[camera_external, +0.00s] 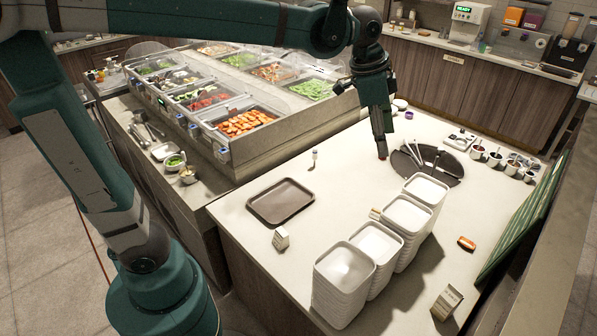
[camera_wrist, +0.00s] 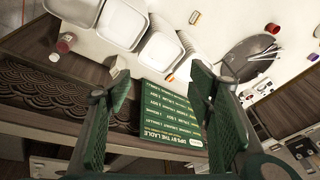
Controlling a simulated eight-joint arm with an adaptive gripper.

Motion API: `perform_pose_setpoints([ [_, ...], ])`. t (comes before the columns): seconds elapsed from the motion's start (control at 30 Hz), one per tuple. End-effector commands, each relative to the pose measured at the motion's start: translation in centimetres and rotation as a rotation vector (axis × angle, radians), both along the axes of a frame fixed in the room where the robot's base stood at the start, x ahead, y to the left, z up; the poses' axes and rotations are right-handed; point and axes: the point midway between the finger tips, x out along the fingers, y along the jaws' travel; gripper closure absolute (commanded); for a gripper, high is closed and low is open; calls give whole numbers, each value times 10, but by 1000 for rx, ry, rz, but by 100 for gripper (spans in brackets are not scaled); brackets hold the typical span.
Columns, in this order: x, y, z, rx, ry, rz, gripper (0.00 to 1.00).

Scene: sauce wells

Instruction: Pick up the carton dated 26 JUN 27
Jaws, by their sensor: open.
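No date can be read in either view, so I cannot tell which item is the carton dated 26 JUN 27. Small pale box-like items stand on the counter in the external view: one (camera_external: 281,238) below the brown tray, one (camera_external: 446,303) at the front right, and one (camera_external: 376,214) partly hidden beside the white tub stacks. My gripper (camera_external: 382,152) points down above the counter near the dark round mat (camera_external: 441,169). In the wrist view my gripper (camera_wrist: 160,105) has its two green fingers spread wide, with nothing held between them.
Tall stacks of white tubs (camera_external: 345,268) fill the middle front of the counter. A brown tray (camera_external: 281,201) lies left. Small dark cups (camera_external: 494,159) stand at the back right. A green menu board (camera_wrist: 172,112) shows between the fingers. An orange item (camera_external: 467,243) lies right.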

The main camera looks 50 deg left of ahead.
Motion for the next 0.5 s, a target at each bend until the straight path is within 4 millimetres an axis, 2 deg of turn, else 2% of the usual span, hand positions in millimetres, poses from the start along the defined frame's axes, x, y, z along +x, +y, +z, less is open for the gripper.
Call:
perform_pose_setpoints([
  [0.03, 5, -14, -1, 6, 7, -30, 48],
  [0.5, 37, -131, -18, 67, 65, -317, 48],
])
